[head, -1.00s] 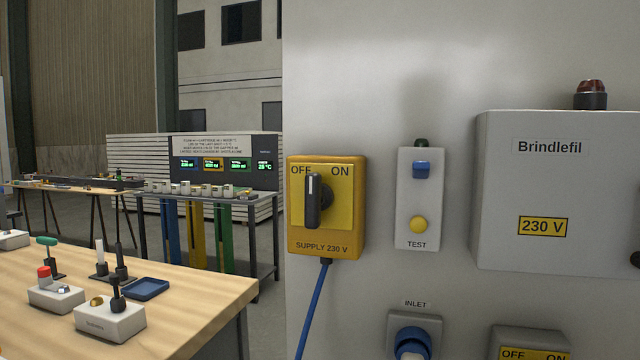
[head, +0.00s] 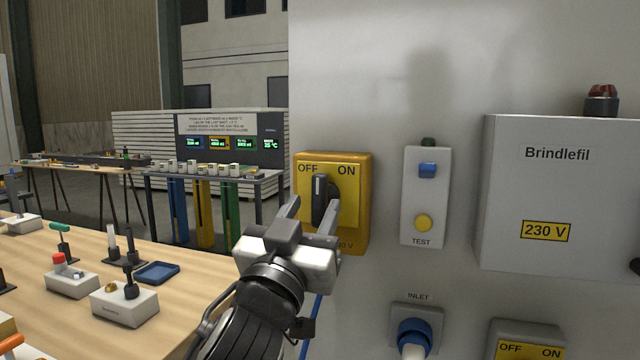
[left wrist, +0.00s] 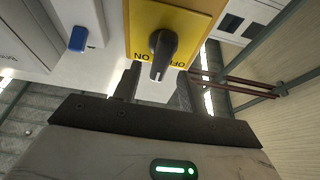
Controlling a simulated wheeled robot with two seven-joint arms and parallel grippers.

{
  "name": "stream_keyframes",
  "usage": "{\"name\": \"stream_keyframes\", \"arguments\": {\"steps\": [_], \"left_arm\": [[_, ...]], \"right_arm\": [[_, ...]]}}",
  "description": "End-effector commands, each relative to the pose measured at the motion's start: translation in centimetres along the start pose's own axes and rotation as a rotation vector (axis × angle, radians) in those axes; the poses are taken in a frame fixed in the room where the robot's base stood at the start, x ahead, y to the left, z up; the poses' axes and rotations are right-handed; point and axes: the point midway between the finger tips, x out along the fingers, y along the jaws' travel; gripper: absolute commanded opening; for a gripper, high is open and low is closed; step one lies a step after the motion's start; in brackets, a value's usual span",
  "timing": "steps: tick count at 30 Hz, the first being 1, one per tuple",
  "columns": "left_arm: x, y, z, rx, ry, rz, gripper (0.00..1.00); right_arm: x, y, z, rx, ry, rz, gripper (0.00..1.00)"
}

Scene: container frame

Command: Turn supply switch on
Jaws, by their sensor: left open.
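The yellow supply switch box (head: 357,215) is on the grey wall, marked OFF at left and ON at right. Its black rotary knob (head: 319,188) has its handle upright on the OFF side. My left gripper (head: 312,207) is open in front of the lower part of the switch, a finger to each side of the knob, and hides much of the SUPPLY label. In the left wrist view the knob (left wrist: 162,55) appears ahead of the open fingers, with nothing held; contact cannot be told. My right gripper is not in view.
Right of the switch are a TEST panel (head: 426,198), a grey Brindlefil cabinet (head: 555,190) and an INLET socket (head: 414,330). A blue cable (head: 317,308) hangs below the switch. A wooden workbench (head: 210,275) with small devices stands at left.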

Motion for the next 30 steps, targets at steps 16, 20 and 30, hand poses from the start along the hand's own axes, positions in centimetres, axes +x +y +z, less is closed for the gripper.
{"name": "stream_keyframes", "arguments": {"steps": [16,20,30], "left_arm": [[4.6,0.0,0.1,-0.001,0.000,0.000,0.42],[4.5,0.0,0.1,-0.001,0.000,0.000,0.42],[4.5,0.0,0.1,0.000,-0.002,0.001,0.09]], "right_arm": [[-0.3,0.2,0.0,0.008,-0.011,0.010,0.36],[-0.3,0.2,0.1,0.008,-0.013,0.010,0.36],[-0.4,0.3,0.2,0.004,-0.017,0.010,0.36]]}}
